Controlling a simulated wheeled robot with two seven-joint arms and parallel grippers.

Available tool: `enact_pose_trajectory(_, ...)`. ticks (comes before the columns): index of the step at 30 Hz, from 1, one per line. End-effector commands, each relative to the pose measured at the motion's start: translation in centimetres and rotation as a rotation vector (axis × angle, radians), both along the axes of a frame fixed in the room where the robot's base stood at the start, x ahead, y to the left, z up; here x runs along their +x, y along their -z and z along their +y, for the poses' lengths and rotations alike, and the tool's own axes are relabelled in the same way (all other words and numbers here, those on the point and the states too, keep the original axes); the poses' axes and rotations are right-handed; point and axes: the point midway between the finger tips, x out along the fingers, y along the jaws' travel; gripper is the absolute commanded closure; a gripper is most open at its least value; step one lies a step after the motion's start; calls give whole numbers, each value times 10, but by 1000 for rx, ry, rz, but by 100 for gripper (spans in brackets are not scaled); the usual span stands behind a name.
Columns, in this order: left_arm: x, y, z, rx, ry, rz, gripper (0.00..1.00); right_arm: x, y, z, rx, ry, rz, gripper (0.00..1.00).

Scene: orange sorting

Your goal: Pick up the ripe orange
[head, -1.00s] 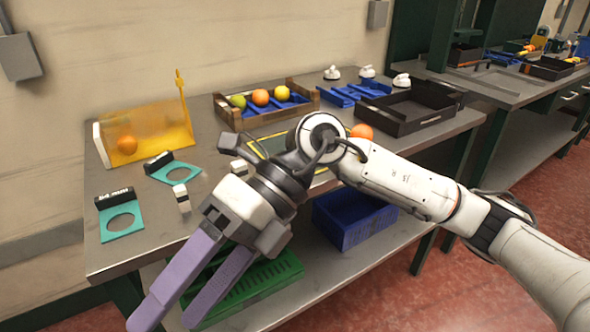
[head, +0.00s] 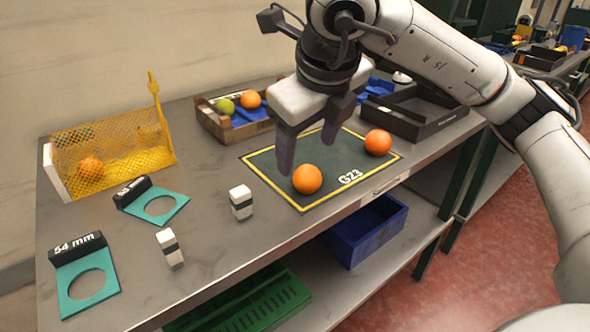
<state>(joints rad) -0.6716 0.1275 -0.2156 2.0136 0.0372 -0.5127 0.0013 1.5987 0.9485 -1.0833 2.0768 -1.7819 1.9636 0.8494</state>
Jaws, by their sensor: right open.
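Two oranges lie on the dark mat (head: 262,160) with the yellow border. One orange (head: 307,179) is near the mat's front left, the other orange (head: 378,142) near its right side. My right gripper (head: 308,158) is open and empty, pointing down over the mat. One finger is just behind and left of the front orange in the picture; whether it touches is unclear. Another orange (head: 90,168) shows behind the yellow mesh. The wooden crate (head: 246,134) holds a green fruit (head: 223,105) and an orange (head: 250,99). My left gripper is not in view.
Two teal ring gauges, the 54 mm gauge (head: 62,290) and another gauge (head: 182,192), lie at left. Two small white blocks, one (head: 241,203) and another (head: 169,247), stand near them. A black tray (head: 415,125) is at right. A blue bin (head: 350,252) and green crate (head: 262,305) sit below.

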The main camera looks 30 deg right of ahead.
Motion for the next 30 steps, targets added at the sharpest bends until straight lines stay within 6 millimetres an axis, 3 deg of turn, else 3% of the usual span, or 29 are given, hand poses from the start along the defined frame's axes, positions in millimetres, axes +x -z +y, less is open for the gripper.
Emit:
enact_pose_trajectory(3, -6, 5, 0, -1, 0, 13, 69, 7, 19, -4, -2, 1, 5, 36)
enact_pose_trajectory(9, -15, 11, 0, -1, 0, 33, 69, 15, 35, -7, 0, -1, 2, 36)
enact_pose_trajectory(20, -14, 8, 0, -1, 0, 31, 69, 32, 75, -22, 1, -1, 6, 36)
enact_pose_trajectory(29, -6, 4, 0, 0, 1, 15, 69, 34, 80, -23, 1, -3, 3, 36)
enact_pose_trajectory(30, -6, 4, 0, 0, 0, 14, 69, 34, 80, -23, 1, -3, 3, 41)
